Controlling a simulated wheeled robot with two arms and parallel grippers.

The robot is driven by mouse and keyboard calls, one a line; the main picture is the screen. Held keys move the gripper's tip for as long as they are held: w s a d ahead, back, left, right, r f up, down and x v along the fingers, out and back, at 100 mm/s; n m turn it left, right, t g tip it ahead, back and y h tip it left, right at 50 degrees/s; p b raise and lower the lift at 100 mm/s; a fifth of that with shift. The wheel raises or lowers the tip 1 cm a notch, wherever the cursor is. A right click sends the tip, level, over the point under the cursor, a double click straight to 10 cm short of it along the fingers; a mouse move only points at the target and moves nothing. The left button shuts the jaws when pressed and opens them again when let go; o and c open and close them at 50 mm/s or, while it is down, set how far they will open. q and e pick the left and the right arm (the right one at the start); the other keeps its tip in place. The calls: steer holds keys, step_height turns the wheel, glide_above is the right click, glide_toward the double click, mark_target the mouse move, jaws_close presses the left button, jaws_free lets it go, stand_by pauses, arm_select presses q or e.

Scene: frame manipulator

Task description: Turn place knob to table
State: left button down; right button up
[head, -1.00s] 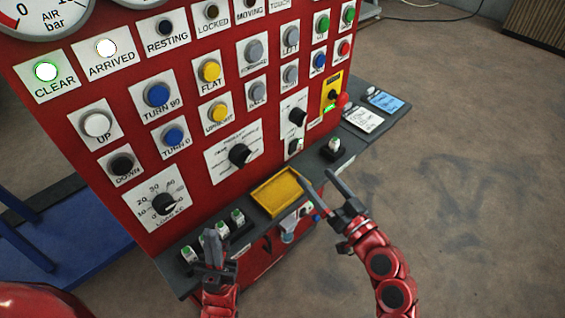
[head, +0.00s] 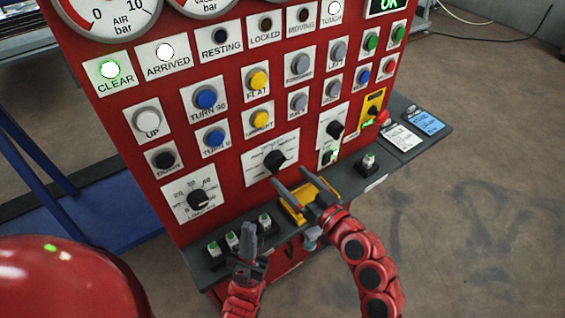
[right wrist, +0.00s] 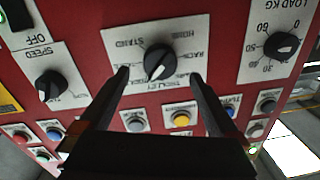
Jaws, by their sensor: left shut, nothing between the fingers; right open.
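The place knob (head: 275,161) is a black rotary knob on a white label on the red panel. In the right wrist view the knob (right wrist: 158,62) appears upside down, with words including STAND, HOME and TROLLEY around it. Its exact setting is hard to read. My right gripper (head: 290,179) is open and empty, below and in front of the knob. In the right wrist view its fingertips (right wrist: 160,74) lie to either side of the knob, apart from it. My left gripper (head: 249,229) is shut and empty, low by the shelf's front edge.
The load knob (head: 198,199) is left of the place knob, and the speed knob (right wrist: 49,85) is on its other side. Push buttons fill the panel above.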

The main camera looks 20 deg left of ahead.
mark_target(281, 168)
steer(key=shift+p+x, duration=0.45)
steer(key=shift+x, duration=1.9)
steer(key=c, duration=1.4)
steer(key=m+b, duration=0.1)
steer(key=m, duration=0.2)
steer(key=shift+m+b, duration=0.3)
steer(key=shift+m, duration=2.6)
steer(key=shift+s, duration=0.1)
